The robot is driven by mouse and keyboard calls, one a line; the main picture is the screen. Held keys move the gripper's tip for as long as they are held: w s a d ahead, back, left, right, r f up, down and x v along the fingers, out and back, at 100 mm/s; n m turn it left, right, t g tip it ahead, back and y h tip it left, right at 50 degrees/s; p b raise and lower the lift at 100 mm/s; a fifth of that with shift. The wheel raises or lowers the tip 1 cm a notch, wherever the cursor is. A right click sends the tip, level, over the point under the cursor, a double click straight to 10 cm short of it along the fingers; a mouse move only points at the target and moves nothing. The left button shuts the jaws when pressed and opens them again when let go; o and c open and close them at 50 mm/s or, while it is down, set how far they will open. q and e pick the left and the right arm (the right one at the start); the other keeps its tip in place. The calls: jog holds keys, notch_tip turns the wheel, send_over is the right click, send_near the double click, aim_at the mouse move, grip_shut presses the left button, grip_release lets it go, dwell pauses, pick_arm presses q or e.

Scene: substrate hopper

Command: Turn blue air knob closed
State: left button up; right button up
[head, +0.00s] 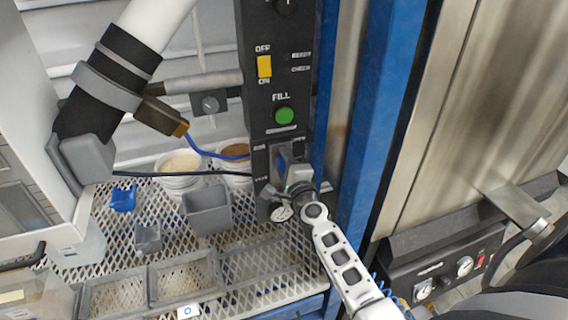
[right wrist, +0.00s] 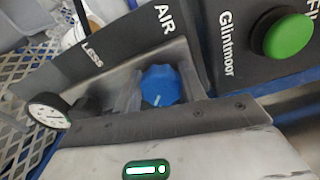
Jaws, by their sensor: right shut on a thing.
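The blue air knob (right wrist: 162,87) sits on the dark panel under the word AIR in the right wrist view. A short pale mark shows on its lower face, toward the gripper. My right gripper (right wrist: 160,90) is shut on the knob, with one grey finger on each side of it. In the head view my right gripper (head: 288,183) is at the lower part of the black control panel (head: 277,80) and hides much of the knob area. My left gripper is not in view.
A green FILL button (head: 284,115) and a yellow OFF/ON switch (head: 264,66) are above the gripper. A round gauge (right wrist: 48,112) is beside it. A blue post (head: 375,110) stands close on the right. Tubs and trays (head: 206,210) stand on mesh at left.

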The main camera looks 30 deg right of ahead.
dwell(0.5)
jog(key=o, duration=1)
jog(key=b+v, duration=0.1)
jog(key=v, duration=1.5)
jog(key=shift+f, duration=0.1)
